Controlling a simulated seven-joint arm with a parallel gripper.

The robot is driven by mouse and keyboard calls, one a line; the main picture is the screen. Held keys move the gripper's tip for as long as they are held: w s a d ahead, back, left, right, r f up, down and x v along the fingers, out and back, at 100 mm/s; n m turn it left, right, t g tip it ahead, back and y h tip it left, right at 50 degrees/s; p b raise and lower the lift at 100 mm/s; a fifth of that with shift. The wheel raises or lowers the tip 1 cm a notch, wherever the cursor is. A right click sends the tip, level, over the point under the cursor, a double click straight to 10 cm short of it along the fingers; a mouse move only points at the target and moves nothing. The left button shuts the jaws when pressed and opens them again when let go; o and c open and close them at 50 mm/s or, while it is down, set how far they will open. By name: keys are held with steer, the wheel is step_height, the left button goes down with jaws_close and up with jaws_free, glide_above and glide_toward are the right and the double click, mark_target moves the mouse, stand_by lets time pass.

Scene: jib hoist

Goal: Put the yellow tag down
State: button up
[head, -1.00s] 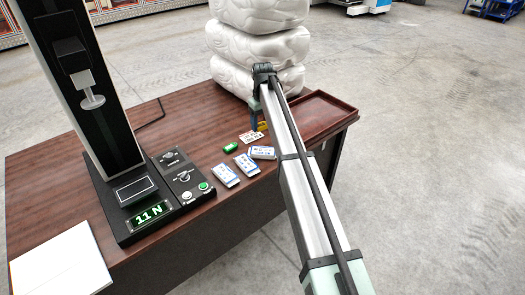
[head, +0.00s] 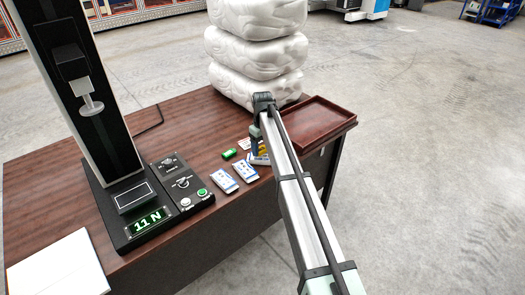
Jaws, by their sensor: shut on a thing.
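The yellow tag (head: 263,152) shows as a small yellow patch at the tip of my gripper (head: 258,143). My gripper is shut on it, over the front right part of the table. The arm hides most of the jaws and tag. Behind or under the tag is a blue-and-white card (head: 259,160), partly covered. I cannot tell whether the tag touches the card or the table.
Two blue-and-white cards (head: 223,179) (head: 245,170), a green block (head: 229,154) and a printed white card (head: 245,143) lie left of my gripper. A test stand (head: 135,220) reads 11 N. A brown tray (head: 318,125) and stacked white bundles (head: 255,55) stand behind.

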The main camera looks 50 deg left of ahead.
mark_target(262, 149)
steer(key=shift+f, duration=1.05)
steer(key=o, duration=1)
steer(key=shift+f, duration=0.1)
step_height(262, 149, up, 12)
